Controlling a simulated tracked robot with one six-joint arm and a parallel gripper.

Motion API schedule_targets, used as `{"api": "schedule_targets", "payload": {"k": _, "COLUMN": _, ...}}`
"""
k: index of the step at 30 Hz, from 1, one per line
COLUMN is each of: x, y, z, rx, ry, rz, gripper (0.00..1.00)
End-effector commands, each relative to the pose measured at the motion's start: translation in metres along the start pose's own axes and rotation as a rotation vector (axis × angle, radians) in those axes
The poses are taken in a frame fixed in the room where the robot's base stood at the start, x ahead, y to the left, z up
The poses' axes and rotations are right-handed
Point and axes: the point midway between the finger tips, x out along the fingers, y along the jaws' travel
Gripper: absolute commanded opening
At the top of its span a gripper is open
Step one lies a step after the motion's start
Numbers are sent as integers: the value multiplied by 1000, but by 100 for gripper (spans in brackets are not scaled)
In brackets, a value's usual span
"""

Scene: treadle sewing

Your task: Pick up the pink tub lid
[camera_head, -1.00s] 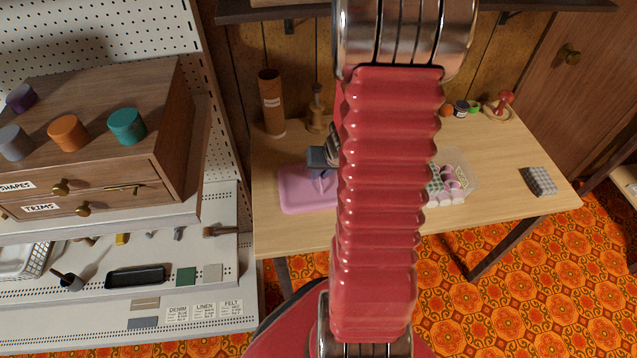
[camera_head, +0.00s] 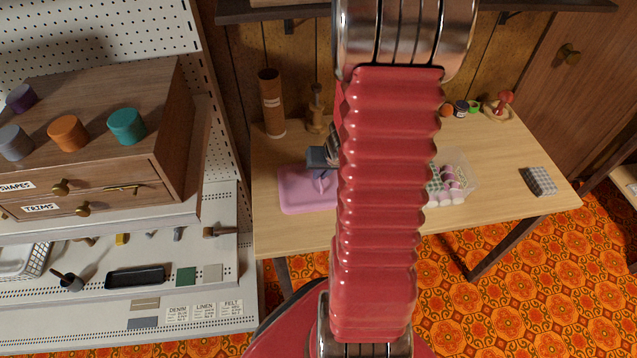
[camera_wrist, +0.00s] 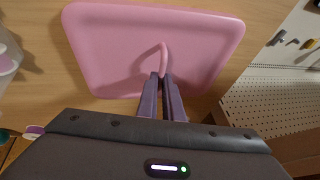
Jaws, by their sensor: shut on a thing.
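The pink tub lid (camera_head: 300,200) is a flat pink rectangle with rounded corners, at the left of the wooden table in the head view. My red arm hides its right side there. In the wrist view the lid (camera_wrist: 110,50) fills the upper middle, and a curved pink handle (camera_wrist: 163,58) stands up from it. My gripper (camera_wrist: 162,76) has its two purple fingers shut on the near end of this handle. In the head view my gripper (camera_head: 322,172) shows partly, over the lid beside my arm. I cannot tell whether the lid touches the table.
A clear tub (camera_head: 462,170) with several spools stands right of my arm. A brown cylinder (camera_head: 271,100) and a wooden stand (camera_head: 316,108) are at the table's back left. A checkered block (camera_head: 540,181) lies at the right. The table's front middle is clear.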

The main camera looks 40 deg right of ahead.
Motion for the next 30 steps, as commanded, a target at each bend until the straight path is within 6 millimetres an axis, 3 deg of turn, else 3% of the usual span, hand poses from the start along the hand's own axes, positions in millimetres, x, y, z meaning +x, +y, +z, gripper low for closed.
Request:
{"api": "schedule_targets", "payload": {"k": 17, "x": -8, "y": -2, "z": -4, "rx": -2, "ry": 2, "rz": -2, "gripper": 0}}
{"api": "schedule_targets", "payload": {"k": 30, "x": -44, "y": -10, "z": -19, "rx": -3, "ry": 4, "rz": -1, "gripper": 0}}
